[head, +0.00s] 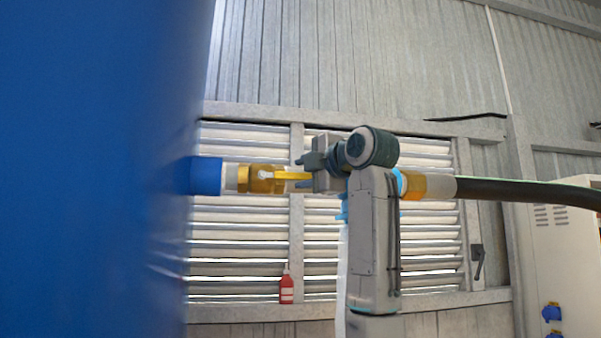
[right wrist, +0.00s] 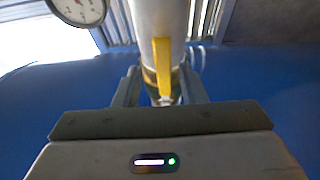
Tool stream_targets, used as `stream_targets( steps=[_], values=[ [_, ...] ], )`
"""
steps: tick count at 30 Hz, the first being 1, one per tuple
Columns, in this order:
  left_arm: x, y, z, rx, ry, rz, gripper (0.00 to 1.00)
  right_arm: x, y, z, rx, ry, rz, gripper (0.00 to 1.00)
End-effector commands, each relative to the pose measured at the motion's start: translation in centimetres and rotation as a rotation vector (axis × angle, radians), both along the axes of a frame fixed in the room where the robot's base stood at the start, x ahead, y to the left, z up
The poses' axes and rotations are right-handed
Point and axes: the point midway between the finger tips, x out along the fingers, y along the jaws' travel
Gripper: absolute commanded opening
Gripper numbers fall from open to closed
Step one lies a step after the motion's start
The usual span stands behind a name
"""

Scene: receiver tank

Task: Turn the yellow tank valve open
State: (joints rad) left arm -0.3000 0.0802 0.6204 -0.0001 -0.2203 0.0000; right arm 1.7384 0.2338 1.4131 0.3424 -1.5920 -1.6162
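The yellow tank valve (head: 262,180) sits on a short horizontal pipe that comes out of the blue tank (head: 90,170). Its yellow lever (head: 292,176) lies along the pipe, pointing right, away from the tank. My right gripper (head: 299,173) is at the lever's outer end, its fingers pointing left toward the tank. In the right wrist view, the yellow lever (right wrist: 162,62) lies between the two spread fingers, with gaps on both sides. The right gripper (right wrist: 162,80) is open and holds nothing. My left gripper is not in view.
A black hose (head: 530,190) runs right from the pipe's outer fitting (head: 425,186), behind my right arm. A round gauge (right wrist: 80,8) is at the wrist view's upper left. A red bottle (head: 287,287) stands on the louvre ledge. A pale cabinet (head: 560,255) is at right.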

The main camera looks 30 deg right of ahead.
Motion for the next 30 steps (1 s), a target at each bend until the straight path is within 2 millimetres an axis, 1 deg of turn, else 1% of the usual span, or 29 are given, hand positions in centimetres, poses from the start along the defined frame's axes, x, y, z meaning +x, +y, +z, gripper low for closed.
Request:
stream_targets(
  steps=[1,5,9,12,15,18,21,30],
  values=[
    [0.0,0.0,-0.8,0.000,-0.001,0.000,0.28,-0.6,-0.1,-0.3,0.000,-0.002,-0.001,0.37],
    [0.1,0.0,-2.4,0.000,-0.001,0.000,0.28,-2.9,-0.3,-0.5,0.000,-0.005,-0.001,0.37],
    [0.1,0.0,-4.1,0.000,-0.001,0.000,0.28,-5.8,-0.6,-0.4,0.000,-0.006,-0.001,0.37],
    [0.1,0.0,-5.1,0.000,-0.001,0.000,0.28,-7.7,-0.8,-0.3,0.000,-0.007,-0.001,0.37],
    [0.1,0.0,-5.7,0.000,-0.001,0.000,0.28,-9.1,-0.9,-0.1,-0.001,-0.006,-0.001,0.37],
    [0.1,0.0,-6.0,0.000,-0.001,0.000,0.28,-10.0,-0.9,0.0,-0.002,-0.004,-0.001,0.37],
    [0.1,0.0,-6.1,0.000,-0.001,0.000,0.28,-10.4,-1.0,0.2,-0.002,-0.004,-0.001,0.37],
    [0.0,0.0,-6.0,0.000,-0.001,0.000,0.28,-10.5,-1.0,0.2,-0.002,-0.003,-0.001,0.37]
  ],
)
